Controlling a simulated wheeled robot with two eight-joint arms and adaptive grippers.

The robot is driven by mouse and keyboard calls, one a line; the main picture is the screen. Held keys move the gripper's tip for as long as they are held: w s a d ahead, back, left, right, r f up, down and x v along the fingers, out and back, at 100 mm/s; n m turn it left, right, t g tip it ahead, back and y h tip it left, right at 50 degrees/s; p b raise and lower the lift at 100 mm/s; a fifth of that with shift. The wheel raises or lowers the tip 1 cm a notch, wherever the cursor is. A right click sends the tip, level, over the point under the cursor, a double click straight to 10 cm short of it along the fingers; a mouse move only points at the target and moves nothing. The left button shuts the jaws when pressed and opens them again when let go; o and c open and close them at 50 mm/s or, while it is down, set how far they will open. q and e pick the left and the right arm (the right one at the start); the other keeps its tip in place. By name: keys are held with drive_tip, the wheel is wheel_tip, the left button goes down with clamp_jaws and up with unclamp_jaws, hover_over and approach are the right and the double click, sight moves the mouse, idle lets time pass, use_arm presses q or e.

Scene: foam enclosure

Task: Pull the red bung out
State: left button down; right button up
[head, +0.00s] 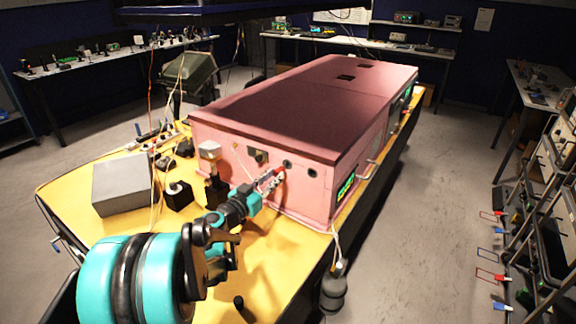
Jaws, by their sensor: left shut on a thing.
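My left arm reaches in from the lower left. My left gripper (273,178) is at this end face, beside the holes, and is shut on the red bung (277,171). Only a little red shows between and above the fingers; most of the bung is hidden. I cannot tell whether it is seated in a hole or clear of it. My right gripper is not in view.
A grey box (122,185) and small black blocks (179,195) stand on the yellow table (75,190) left of the enclosure. Cables run up nearby. A dark cylindrical object (333,290) hangs at the table's right edge. Floor on the right is open up to a rack.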

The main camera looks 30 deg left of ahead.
use_arm(q)
drive_tip(key=shift+s, duration=0.65)
